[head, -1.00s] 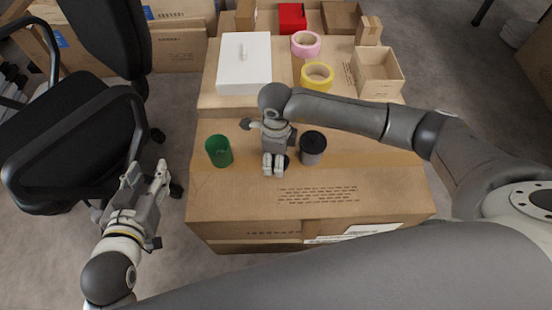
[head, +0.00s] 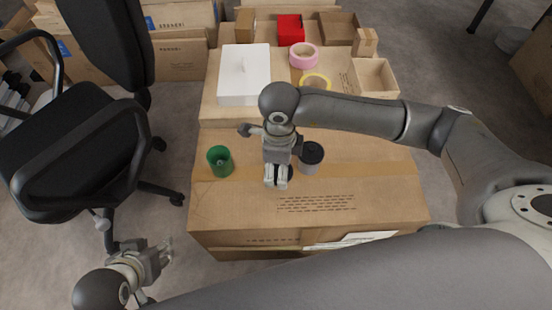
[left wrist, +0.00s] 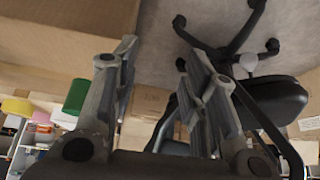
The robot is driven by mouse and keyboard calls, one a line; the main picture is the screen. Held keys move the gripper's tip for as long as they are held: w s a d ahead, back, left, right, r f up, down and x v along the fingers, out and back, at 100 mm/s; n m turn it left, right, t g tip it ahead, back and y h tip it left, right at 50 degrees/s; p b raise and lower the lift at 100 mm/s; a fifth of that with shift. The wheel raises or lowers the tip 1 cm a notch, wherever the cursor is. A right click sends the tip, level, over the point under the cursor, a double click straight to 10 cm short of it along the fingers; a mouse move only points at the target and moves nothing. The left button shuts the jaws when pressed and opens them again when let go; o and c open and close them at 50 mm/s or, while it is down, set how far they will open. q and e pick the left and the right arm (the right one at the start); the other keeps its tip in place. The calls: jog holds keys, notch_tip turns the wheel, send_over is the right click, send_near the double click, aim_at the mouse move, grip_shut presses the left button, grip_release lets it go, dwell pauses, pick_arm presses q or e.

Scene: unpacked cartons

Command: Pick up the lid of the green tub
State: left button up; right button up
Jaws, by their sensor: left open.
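The green tub (head: 213,167) stands upright on the large carton's left part. Its top looks open, with a small pale patch inside that I cannot identify. It also shows in the left wrist view (left wrist: 76,97). I cannot make out a separate green lid. My left gripper (head: 166,250) is open and empty, low at the left, off the carton and well apart from the tub. Its two spread fingers fill the middle of the left wrist view (left wrist: 163,58). My right gripper (head: 276,182) points down over the carton, right of the tub. Its finger gap is unclear.
A grey tub with a black lid (head: 313,151) stands close right of my right gripper. A white box (head: 244,75), pink tape (head: 304,55), yellow tape (head: 316,78) and an open carton (head: 374,78) lie behind. An office chair (head: 80,150) stands at the left.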

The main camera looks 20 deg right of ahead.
jog(key=s, duration=0.1)
jog(key=s+r, duration=0.1)
jog(key=s, duration=0.1)
jog(key=s+r, duration=0.1)
jog(key=shift+s+a+p, duration=0.15)
jog(key=shift+a+p, duration=0.15)
jog(key=shift+a, duration=0.05)
jog(key=s, duration=0.1)
jog(key=s+r, duration=0.1)
jog(key=s, duration=0.1)
jog(key=shift+s+a+r, duration=0.25)
jog(key=shift+s+r, duration=0.05)
grip_shut()
pick_arm(q)
jog(key=s+g, duration=0.1)
jog(key=s, duration=0.1)
jog(key=s+a+g, duration=0.1)
jog(key=s, duration=0.1)
jog(key=shift+a+y+p, duration=0.1)
jog(key=shift+y+p, duration=0.2)
pick_arm(e)
jog(key=shift+s+a+r, duration=0.1)
jog(key=shift+s+r, duration=0.1)
jog(key=shift+s, duration=0.3)
jog(key=c, duration=1.2)
grip_release()
jog(key=o, duration=1.8)
jog(key=shift+c, duration=0.2)
